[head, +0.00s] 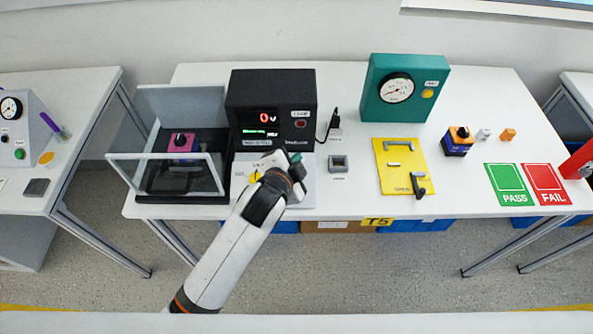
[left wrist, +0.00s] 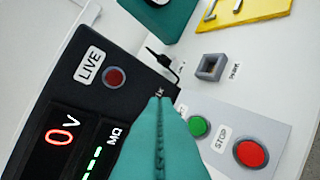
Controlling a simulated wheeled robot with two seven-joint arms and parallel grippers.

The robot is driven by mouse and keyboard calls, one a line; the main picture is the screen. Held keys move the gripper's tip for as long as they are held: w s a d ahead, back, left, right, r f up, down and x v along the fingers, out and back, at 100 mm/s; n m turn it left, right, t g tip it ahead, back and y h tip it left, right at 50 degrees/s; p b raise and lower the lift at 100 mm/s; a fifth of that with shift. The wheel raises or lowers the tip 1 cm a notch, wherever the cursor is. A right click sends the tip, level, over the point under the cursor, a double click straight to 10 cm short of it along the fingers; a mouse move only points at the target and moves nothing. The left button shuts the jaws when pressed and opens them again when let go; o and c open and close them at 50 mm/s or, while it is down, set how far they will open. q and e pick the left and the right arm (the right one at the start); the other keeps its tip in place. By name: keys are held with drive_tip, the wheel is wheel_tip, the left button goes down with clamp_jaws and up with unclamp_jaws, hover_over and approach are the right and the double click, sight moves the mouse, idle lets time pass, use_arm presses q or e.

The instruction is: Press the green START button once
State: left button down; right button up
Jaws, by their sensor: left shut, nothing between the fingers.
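The green button (left wrist: 198,127) sits on a light grey panel (left wrist: 228,119) in the left wrist view, with the red STOP button (left wrist: 251,153) beside it. In the head view the panel (head: 306,192) lies in front of the black tester, and my gripper and arm hide the green and red buttons. My left gripper (head: 295,157) is over the panel's back part. In the left wrist view its teal fingers (left wrist: 160,101) are shut and empty, and they overlap the green button's left side in the picture. I cannot tell if they touch it. My right gripper is not in view.
The black tester (head: 271,90) with a red 0 V display stands behind the panel. A clear-shielded fixture (head: 215,190) is at left. A small grey socket (head: 339,163) and a yellow plate (head: 390,183) are at right. A yellow knob (head: 255,177) is left of my gripper.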

use_arm(q)
drive_tip(key=f+b, duration=0.2)
drive_tip(key=w+f+b, duration=0.1)
drive_tip(key=f+b, duration=0.1)
drive_tip(key=w+f+b, duration=0.1)
drive_tip(key=f+b, duration=0.1)
drive_tip(key=f, duration=0.1)
drive_tip(key=shift+w, duration=0.15)
drive_tip(key=shift+w+f+b, duration=0.15)
drive_tip(key=shift+f+b, duration=0.15)
drive_tip(key=shift+b, duration=0.05)
idle(1.5)
drive_tip(key=shift+f, duration=0.15)
drive_tip(key=shift+w+f, duration=0.1)
drive_tip(key=shift+f, duration=0.15)
